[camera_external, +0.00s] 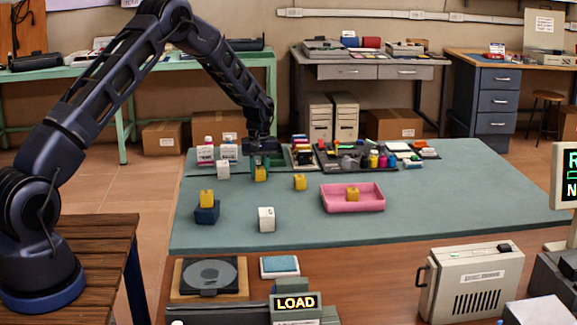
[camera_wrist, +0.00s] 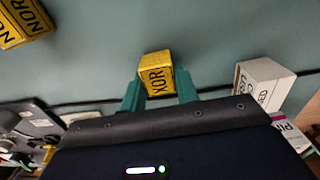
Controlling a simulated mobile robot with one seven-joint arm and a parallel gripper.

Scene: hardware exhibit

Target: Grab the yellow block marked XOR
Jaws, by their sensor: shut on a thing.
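The yellow block marked XOR (camera_wrist: 154,78) is between the two green fingers of my gripper (camera_wrist: 160,88) in the wrist view, its black lettering facing the camera. In the external view my gripper (camera_external: 261,160) points down at the back left of the teal mat, shut on the yellow block (camera_external: 260,174). I cannot tell whether the block still touches the mat. Another yellow block, marked NOR (camera_wrist: 22,20), lies at the upper left of the wrist view, apart from my gripper.
A white block (camera_wrist: 262,82) stands close to the right of my gripper. On the teal mat (camera_external: 440,200) are a yellow block (camera_external: 300,182), a pink tray (camera_external: 338,205) holding a yellow block, a dark blue holder (camera_external: 206,213) bearing another, and a white block (camera_external: 266,219). Dark trays (camera_external: 345,160) line the back.

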